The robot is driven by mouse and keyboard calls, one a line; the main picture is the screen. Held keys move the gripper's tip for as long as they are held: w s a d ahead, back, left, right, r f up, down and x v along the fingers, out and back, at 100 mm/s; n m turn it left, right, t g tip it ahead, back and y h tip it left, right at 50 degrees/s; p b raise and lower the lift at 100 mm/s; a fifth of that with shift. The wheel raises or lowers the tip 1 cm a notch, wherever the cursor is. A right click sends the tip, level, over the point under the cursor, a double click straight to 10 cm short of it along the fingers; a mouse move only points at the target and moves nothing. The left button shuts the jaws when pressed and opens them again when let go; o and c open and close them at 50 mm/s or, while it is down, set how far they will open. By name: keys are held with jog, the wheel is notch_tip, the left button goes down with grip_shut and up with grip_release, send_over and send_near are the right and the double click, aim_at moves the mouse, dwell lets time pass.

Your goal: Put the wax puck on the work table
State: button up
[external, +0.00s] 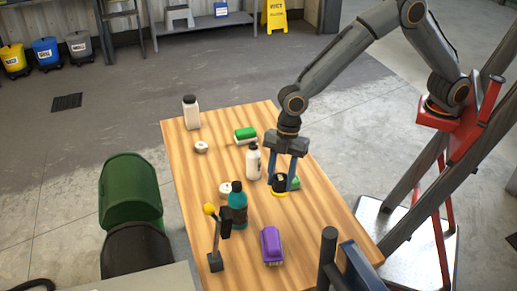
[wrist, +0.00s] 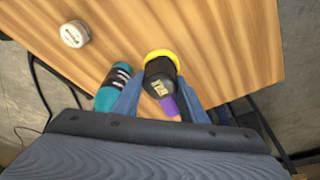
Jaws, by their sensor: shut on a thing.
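The wax puck, which I take to be the black piece with a yellow round base (external: 280,192), is between my gripper's fingers. It also shows in the wrist view (wrist: 160,72), with a pale label on its black body. My gripper (external: 283,180) points down over the right middle of the wooden work table (external: 325,210) and is shut on the puck. The yellow base is at or just above the tabletop; I cannot tell if it touches.
A white bottle (external: 253,162) stands close left of my gripper. A teal bottle (external: 238,205), a purple brush (external: 271,246), a green-topped brush (external: 245,135), a white jar (external: 191,112) and small white round pieces (external: 201,147) are also on the table. Its right front is bare.

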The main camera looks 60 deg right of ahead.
aim_at(280, 177)
notch_tip(280, 177, up, 11)
jog(key=w+d+m+t+h+p, duration=0.1)
jog(key=w+d+m, duration=0.45)
jog(key=d, duration=0.75)
jog(key=w+d+m+t, duration=0.1)
jog(key=w+d+m, duration=0.1)
jog(key=w+d, duration=0.9)
jog(key=w+d+m+t+h+p, duration=0.1)
jog(key=w+d+m, duration=0.35)
jog(key=d, duration=1.05)
jog(key=shift+w+d+f+p, duration=0.15)
jog(key=shift+f+p, duration=0.45)
jog(key=shift+f, duration=4.6)
jog(key=shift+d+f+p, duration=0.1)
jog(key=shift+f+p, duration=0.5)
jog(key=shift+f, duration=4.6)
jog(key=shift+f, duration=0.1)
jog(key=o, duration=0.6)
jog(key=shift+f, duration=0.1)
jog(key=o, duration=0.4)
